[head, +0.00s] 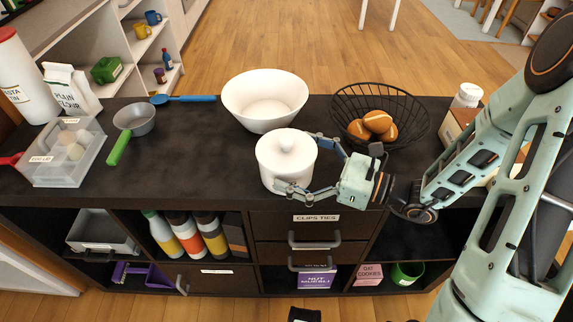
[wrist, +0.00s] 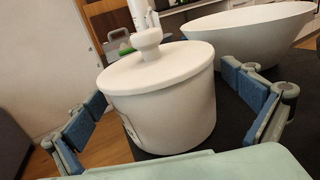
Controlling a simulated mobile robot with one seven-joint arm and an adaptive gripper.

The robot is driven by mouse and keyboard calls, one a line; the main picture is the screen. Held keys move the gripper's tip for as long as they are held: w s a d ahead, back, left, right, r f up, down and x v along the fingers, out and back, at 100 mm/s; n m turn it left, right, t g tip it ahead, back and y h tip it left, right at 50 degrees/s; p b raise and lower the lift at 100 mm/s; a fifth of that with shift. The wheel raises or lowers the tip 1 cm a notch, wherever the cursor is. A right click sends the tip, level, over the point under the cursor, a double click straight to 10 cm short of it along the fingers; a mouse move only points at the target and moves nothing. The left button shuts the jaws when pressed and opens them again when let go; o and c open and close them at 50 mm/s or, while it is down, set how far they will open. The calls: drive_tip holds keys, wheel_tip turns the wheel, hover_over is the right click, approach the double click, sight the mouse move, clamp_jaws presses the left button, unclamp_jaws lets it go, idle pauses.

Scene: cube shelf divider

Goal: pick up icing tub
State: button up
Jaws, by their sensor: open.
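A white round tub (head: 286,165) with a knobbed lid stands upright on the dark shelf top, near its front edge; it fits the icing tub. My gripper (head: 297,163) reaches in from the right, open, with one finger on the far side of the tub and one on the near side. In the wrist view the tub (wrist: 165,110) stands between the two blue-padded fingers, with gaps visible on both sides. Part of a label shows on its left side, too oblique to read.
A white bowl (head: 264,96) stands just behind the tub. A black wire basket (head: 345,117) with bread rolls is behind my gripper. A grey pan (head: 134,118) and a clear box (head: 45,172) are at the left. The top between pan and tub is clear.

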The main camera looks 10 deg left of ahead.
sight(295, 151)
drive_tip(key=c, duration=1.5)
drive_tip(key=shift+c, duration=0.9)
drive_tip(key=shift+r, duration=0.1)
drive_tip(key=shift+r, duration=0.45)
drive_tip(key=r+p, duration=0.1)
drive_tip(key=r, duration=0.1)
drive_tip(key=shift+d+r+p, duration=0.2)
drive_tip(key=shift+r+p, duration=0.15)
drive_tip(key=shift+r, duration=0.05)
drive_tip(key=s+d+r+p, duration=0.3)
drive_tip(key=d+r, duration=0.6)
drive_tip(key=d, duration=0.4)
drive_tip(key=shift+s+p, duration=0.4)
drive_tip(key=shift+s, duration=0.4)
